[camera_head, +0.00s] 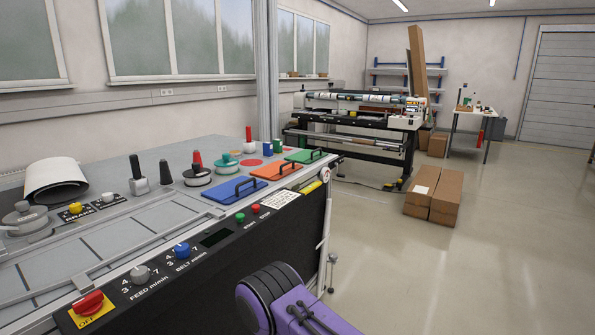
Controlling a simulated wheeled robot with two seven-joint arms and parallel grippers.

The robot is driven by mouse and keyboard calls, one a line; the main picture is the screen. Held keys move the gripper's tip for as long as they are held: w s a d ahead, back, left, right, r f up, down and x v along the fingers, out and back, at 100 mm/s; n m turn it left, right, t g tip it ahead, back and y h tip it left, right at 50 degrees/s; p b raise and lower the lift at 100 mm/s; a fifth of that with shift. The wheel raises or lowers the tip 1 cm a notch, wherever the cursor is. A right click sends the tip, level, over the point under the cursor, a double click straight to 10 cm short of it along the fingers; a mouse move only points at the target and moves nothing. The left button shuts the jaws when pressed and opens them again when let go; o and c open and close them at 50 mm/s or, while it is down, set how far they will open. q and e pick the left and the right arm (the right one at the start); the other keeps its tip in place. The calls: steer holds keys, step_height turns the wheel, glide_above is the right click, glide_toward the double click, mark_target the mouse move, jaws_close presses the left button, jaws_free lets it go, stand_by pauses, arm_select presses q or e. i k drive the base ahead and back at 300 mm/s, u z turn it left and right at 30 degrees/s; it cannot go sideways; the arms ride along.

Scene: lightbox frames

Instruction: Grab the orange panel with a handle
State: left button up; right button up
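The orange panel (268,172) with a black handle lies flat on the right end of the grey machine top. It sits between a blue panel (222,194) in front of it and a green panel (297,157) behind it, each with a similar black handle. Nothing covers the orange panel. A purple and black link of my own arm shows at the bottom middle, in front of the machine and apart from the panel. Neither gripper is in view.
The machine's control face has a red knob (88,302), a grey knob (140,273) and a blue knob (181,250). Levers and dials stand left of the panels. Cardboard boxes (441,194) lie on the floor at right. The floor right of the machine is largely clear.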

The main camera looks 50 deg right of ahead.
mark_target(275, 171)
steer(key=z, duration=1.35)
steer(key=k, duration=0.55)
steer(key=z, duration=0.6)
steer(key=i, duration=0.55)
steer(key=z, duration=0.8)
steer(key=i, duration=1.75)
steer(key=u, duration=1.3)
steer(key=i, duration=0.65)
steer(key=u, duration=0.7)
